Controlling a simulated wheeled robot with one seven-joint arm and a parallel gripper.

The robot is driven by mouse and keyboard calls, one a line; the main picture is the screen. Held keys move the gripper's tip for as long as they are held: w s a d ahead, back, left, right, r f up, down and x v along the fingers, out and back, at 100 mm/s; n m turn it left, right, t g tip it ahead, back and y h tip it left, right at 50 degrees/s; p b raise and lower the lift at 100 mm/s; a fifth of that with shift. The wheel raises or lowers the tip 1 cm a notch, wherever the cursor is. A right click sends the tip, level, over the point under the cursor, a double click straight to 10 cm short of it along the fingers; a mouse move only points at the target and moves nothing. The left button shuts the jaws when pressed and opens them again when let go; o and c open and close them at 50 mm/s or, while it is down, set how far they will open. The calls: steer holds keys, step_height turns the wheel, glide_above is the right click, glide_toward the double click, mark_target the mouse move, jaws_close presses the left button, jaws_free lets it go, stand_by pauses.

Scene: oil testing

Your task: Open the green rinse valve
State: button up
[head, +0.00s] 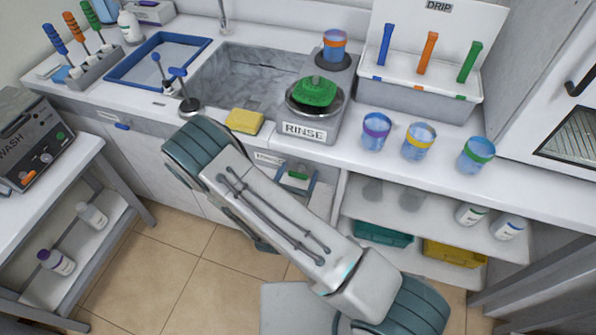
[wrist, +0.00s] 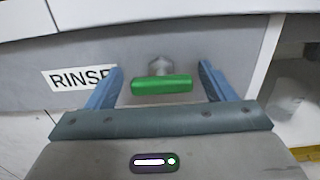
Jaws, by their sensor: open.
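The green rinse valve (wrist: 162,85) is a green bar handle on a metal stem, set on a grey panel. In the wrist view its bar lies level across the picture. My gripper (wrist: 161,70) is open, with one blue finger on each side of the handle. A gap shows between the handle and each finger. A RINSE label (wrist: 75,78) is on the panel to the left, partly covered by the left finger. In the head view the valve (head: 298,175) shows small on the counter front, below the rinse station. My arm hides most of my gripper there.
A rinse station (head: 305,130) with a green item in its bowl stands on the counter above. A yellow sponge (head: 245,121) lies to its left. Banded cups (head: 418,142) stand to the right. Shelves with bins (head: 382,234) are below right.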

steer(key=shift+d, duration=0.1)
steer(key=c, duration=1)
steer(key=n, duration=0.4)
steer(key=shift+n, duration=0.3)
steer(key=n+p, duration=0.1)
steer(key=n, duration=0.3)
steer(key=shift+n, duration=0.3)
steer(key=n+p, duration=0.1)
steer(key=n, duration=0.3)
steer(key=shift+n, duration=0.3)
steer(key=shift+f+n+p, duration=0.1)
steer(key=shift+n+p, duration=0.5)
steer(key=shift+n, duration=1.5)
